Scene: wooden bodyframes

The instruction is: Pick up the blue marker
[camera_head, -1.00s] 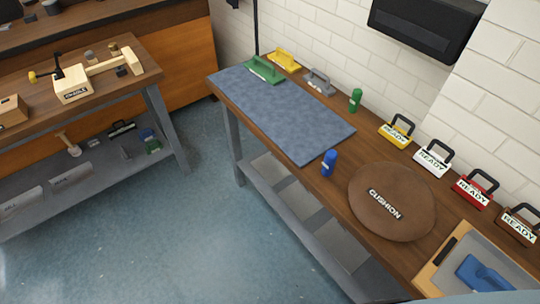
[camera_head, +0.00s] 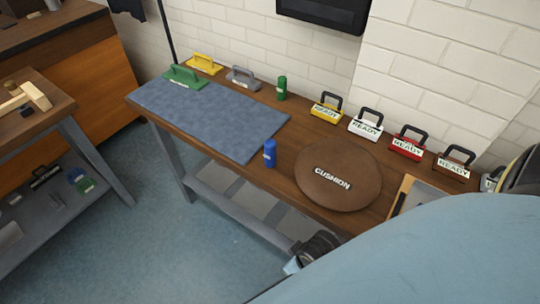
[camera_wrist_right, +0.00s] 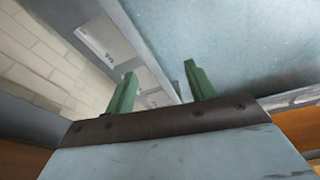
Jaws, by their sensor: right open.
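The blue marker (camera_head: 270,153) stands upright at the front edge of the wooden workbench (camera_head: 292,150) in the head view, between the blue-grey mat and the round cushion. My right gripper (camera_wrist_right: 160,70) is open and empty in the right wrist view, with its two green fingers apart. The marker does not show in that view. Parts of my own arm fill the lower right of the head view, but no gripper fingers can be made out there. My left gripper is not in view.
The blue-grey mat (camera_head: 210,115) lies left of the marker and the brown cushion (camera_head: 338,190) right of it. A green marker (camera_head: 282,88) stands behind. Yellow, white, red and brown READY blocks (camera_head: 365,125) line the wall. Floor in front of the bench is clear.

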